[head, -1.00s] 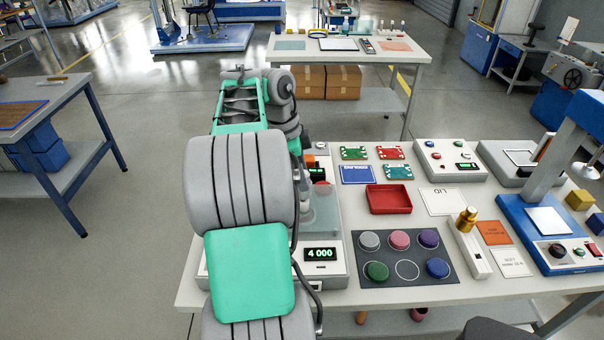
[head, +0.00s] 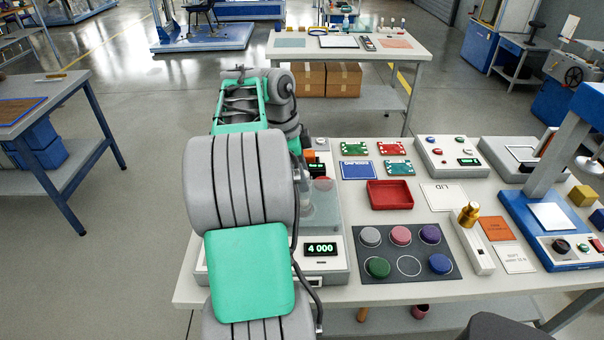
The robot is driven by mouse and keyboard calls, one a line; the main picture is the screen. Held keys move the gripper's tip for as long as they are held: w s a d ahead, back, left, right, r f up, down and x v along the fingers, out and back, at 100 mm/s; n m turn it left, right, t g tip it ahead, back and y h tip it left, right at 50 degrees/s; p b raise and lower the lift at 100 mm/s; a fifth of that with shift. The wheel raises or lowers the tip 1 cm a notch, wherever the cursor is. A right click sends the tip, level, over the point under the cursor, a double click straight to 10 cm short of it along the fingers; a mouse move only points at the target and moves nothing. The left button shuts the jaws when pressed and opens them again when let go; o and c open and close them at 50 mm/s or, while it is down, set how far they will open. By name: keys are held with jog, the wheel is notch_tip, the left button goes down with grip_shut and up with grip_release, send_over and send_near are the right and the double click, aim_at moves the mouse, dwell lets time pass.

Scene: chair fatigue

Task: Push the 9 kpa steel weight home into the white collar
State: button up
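My arm fills the left middle of the head view and hides most of what is behind it. My gripper is hidden behind the arm, so its fingers and anything in them do not show. I cannot make out the steel weight or the white collar. A pale machine (head: 337,268) with a display (head: 320,249) reading "4 000" stands partly behind my arm at the bench's left end. A clear or grey block (head: 326,209) and a small pinkish round part (head: 322,184) show just right of the arm.
On the bench (head: 400,292), a dark mat (head: 372,265) holds several coloured discs. A blue press (head: 529,228) stands at the right.

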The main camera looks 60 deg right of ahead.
jog(key=o, duration=0.3)
jog(key=p+v, duration=0.4)
jog(key=v, duration=0.3)
jog(key=shift+w+a+r, duration=0.1)
jog(key=shift+r, duration=0.25)
